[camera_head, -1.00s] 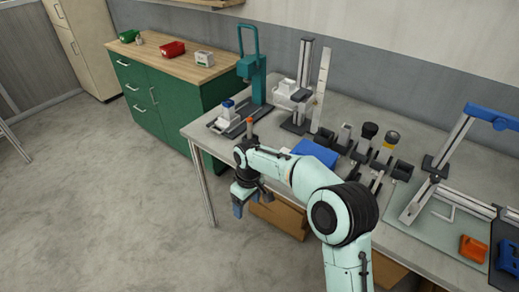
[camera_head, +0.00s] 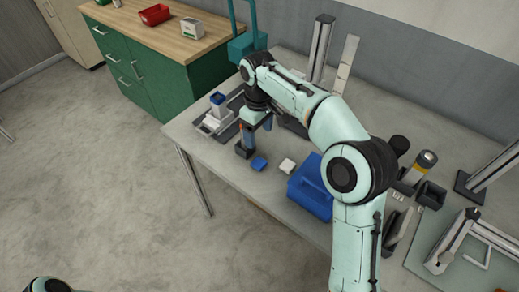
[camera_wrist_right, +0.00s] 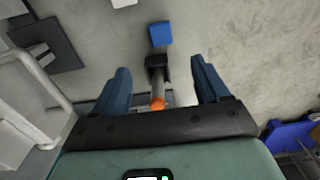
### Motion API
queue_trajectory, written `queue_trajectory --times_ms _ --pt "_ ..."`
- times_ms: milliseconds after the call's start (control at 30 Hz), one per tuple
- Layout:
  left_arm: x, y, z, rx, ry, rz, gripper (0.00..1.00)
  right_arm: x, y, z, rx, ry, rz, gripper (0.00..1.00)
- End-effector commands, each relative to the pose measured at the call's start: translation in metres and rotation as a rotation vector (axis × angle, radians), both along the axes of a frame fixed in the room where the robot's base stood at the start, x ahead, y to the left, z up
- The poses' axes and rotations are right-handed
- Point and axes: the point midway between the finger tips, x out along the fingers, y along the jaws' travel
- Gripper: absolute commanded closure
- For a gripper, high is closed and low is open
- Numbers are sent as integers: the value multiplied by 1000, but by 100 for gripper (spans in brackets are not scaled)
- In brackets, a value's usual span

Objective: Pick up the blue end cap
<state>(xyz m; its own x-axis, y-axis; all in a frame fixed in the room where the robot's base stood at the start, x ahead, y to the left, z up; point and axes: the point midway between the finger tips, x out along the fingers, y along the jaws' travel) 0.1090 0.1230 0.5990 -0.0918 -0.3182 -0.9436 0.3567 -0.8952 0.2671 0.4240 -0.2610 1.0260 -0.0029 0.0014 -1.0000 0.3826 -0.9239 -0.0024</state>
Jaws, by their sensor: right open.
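The blue end cap (camera_head: 259,163) is a small blue block lying on the grey table near its front edge, next to a small white block (camera_head: 287,165). In the wrist view the blue end cap (camera_wrist_right: 160,33) lies beyond my fingertips, near the middle, apart from them. My right gripper (camera_head: 257,132) points down over the table just behind the cap. In the wrist view the right gripper (camera_wrist_right: 160,68) is open, with its blue fingers spread and nothing held. Only a piece of my left arm shows at the bottom left; its gripper is not visible.
An orange-topped tool with a black block (camera_wrist_right: 155,62) appears between my right fingers in the wrist view. A blue box (camera_head: 310,195) stands right of the cap. A tray with a blue-topped white part (camera_head: 217,105) is to the left. The table's front edge is close to the cap.

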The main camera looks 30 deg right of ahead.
Motion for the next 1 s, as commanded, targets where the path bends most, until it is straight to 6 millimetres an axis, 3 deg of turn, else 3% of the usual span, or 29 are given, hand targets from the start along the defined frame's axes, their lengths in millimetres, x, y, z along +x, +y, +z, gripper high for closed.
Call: queue_trajectory --times_ms 167,400,667,1000 --pt "-3 0 -6 1 5 0 57 -1 0 -19 0 4 1 26" --pt "-8 0 -17 1 11 1 57 -1 0 -65 0 5 0 26" --pt "-9 0 -20 1 11 0 57 -1 0 -86 0 1 0 26" --pt "-12 0 -26 0 14 1 57 -4 1 -131 0 2 0 26"
